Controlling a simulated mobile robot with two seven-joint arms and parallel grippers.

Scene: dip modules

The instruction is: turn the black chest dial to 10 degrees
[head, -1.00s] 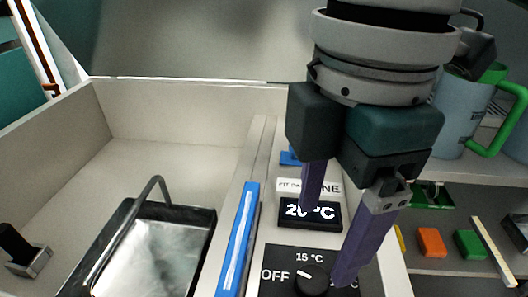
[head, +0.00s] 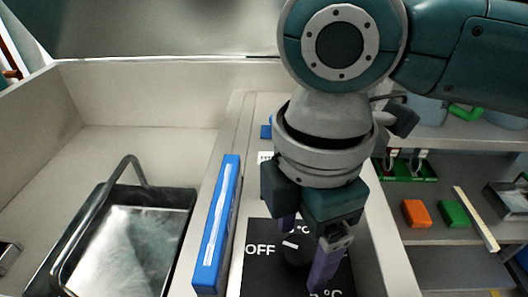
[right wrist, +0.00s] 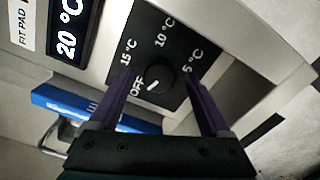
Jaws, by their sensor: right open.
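The black chest dial (head: 297,252) sits on a black square panel (head: 258,275) marked OFF, 5, 10 and 15 °C. In the right wrist view the dial (right wrist: 160,78) shows whole, its white mark pointing toward OFF. My right gripper (head: 304,254) is open above the panel, and its purple fingers partly hide the dial in the head view. In the right wrist view the gripper's fingers (right wrist: 158,88) lie on either side of the dial, with gaps showing. I cannot tell how high the tips are. My left gripper is not in view.
A display reading 20 °C (right wrist: 70,28) adjoins the panel. A blue strip (head: 217,225) lies left of it. Further left, a handled metal container (head: 128,250) stands in the open chest. Orange (head: 415,213) and green (head: 454,213) blocks are on the right-hand shelf.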

